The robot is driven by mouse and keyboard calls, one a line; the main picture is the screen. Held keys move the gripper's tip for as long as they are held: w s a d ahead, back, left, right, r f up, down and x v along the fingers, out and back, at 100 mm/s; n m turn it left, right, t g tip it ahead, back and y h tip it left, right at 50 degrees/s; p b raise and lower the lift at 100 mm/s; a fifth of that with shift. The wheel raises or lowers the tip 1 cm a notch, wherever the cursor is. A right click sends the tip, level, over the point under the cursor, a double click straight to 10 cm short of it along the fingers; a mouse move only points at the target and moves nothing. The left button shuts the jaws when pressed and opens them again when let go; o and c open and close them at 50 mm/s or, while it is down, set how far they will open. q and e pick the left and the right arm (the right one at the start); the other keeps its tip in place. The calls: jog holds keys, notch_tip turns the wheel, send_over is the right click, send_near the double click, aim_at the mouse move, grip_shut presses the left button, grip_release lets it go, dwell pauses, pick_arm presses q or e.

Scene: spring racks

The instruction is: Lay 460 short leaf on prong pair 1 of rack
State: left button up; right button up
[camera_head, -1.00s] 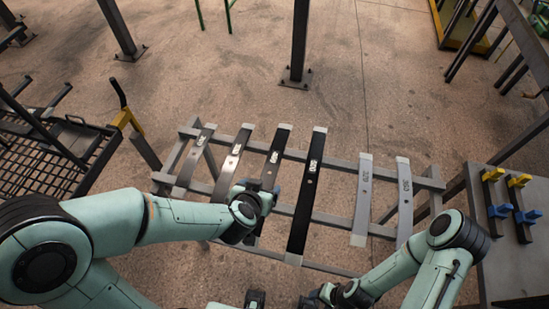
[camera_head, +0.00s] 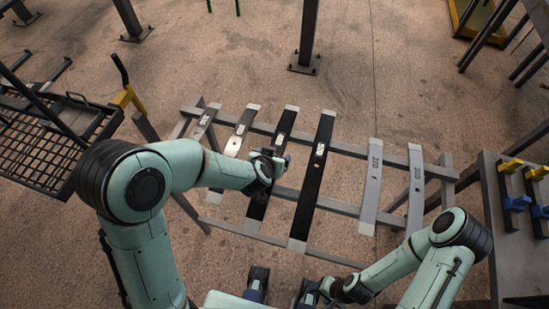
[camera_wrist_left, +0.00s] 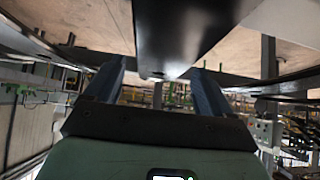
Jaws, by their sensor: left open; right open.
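Several leaf strips lie side by side across a grey two-rail stand; their labels are too small to read surely. My left gripper (camera_head: 281,166) is at a black leaf (camera_head: 257,207), third from the left, and partly hides it. In the left wrist view, a dark leaf (camera_wrist_left: 180,35) extends between the open fingers of this gripper (camera_wrist_left: 157,80); contact is unclear. My right gripper (camera_head: 281,282) is open and empty at the bottom edge, nearer than the stand. A bench at the right carries dark bars with yellow prongs (camera_head: 510,165) and blue prongs (camera_head: 517,203), apparently empty.
A longer black leaf (camera_head: 313,180) lies just right of the left gripper. Two grey leaves, one here (camera_head: 371,187), lie farther right. The stand's rail (camera_head: 345,149) runs behind. A mesh cart (camera_head: 40,140) is at the left, and a post (camera_head: 307,35) stands beyond.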

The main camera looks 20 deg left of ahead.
pick_arm(q)
jog(key=shift+w+f, duration=0.35)
jog(key=shift+w, duration=0.05)
pick_arm(e)
jog(key=shift+f, duration=0.15)
pick_arm(q)
grip_shut()
jog(key=shift+w+r, duration=0.1)
jog(key=shift+r, duration=0.1)
notch_tip(320, 180, up, 20)
jog(key=p, duration=1.1)
pick_arm(e)
jog(key=w+r+t, duration=0.1)
jog(key=w+r, duration=0.8)
jog(key=r, duration=0.5)
jog(key=shift+w, duration=0.3)
